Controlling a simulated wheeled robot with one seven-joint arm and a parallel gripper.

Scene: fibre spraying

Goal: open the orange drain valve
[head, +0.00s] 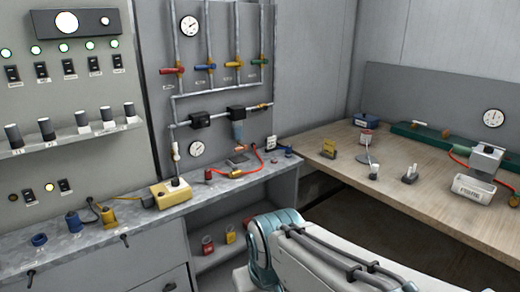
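A row of small valves with coloured levers sits on vertical pipes on the grey back panel. From left, the levers look red (170,71), blue (204,67), orange-yellow (233,65) and green (259,61). The orange-yellow one is the closest match to the orange drain valve, but its label is too small to read. Its lever appears to lie crosswise to its pipe; its exact setting is hard to tell. My arm shows at the bottom centre, well below and in front of the panel. My gripper is out of view.
A grey bench (70,257) with a yellow box (171,193) and small fittings runs below the panel. A control cabinet (60,130) with switches stands left. A wooden table (440,206) with tools is at right. An open shelf holds small jars (230,236).

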